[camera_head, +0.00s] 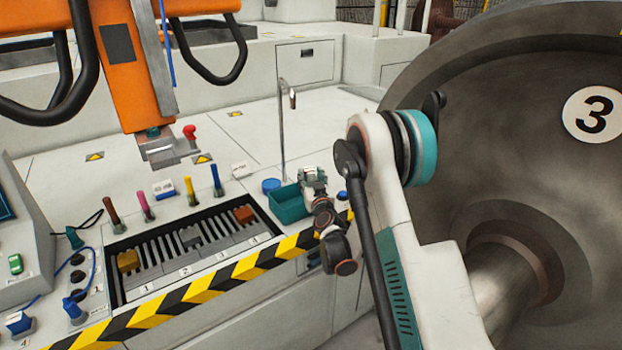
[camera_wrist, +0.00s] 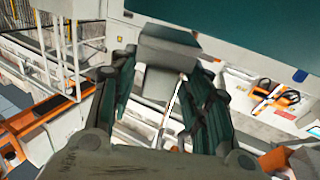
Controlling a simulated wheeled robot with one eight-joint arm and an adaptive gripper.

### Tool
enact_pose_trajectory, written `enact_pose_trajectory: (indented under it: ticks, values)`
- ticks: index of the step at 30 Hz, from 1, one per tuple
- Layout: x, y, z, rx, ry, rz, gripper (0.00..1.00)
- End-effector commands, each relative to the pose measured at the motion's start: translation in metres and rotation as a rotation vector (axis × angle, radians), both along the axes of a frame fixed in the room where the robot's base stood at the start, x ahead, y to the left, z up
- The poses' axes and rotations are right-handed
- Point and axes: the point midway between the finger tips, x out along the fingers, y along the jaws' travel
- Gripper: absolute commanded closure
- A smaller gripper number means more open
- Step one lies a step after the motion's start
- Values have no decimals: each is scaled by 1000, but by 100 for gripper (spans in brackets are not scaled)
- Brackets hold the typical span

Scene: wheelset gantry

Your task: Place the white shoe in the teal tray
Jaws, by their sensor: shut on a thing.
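The teal tray (camera_head: 289,211) is an open box on the white bench, right of the slotted bed. My gripper (camera_head: 313,180) is at the tray's right end, partly in front of it in the head view. In the wrist view my gripper (camera_wrist: 170,85) has its two dark fingers closed on the white shoe (camera_wrist: 168,50), a pale grey block at the fingertips. A dark teal surface fills the top of the wrist view beyond the shoe. Whether the shoe touches the tray, I cannot tell.
The slotted bed (camera_head: 150,283) holds several small blocks, with coloured handles behind it. A thin bent metal pipe (camera_head: 282,130) stands behind the tray, and a blue round cap (camera_head: 270,185) sits beside it. A large wheel (camera_head: 530,120) fills the right side.

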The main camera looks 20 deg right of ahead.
Motion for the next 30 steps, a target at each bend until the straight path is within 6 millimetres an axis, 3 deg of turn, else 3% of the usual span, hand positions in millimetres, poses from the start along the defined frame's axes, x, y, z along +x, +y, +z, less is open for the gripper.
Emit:
enact_pose_trajectory:
  ticks: [12, 13, 15, 30]
  values:
    - [0, 0, -9, 0, 0, 0, 99]
    - [0, 0, -9, 0, 0, 0, 54]
    - [0, 0, -9, 0, 0, 0, 38]
    - [0, 0, -4, -1, 0, 0, 36]
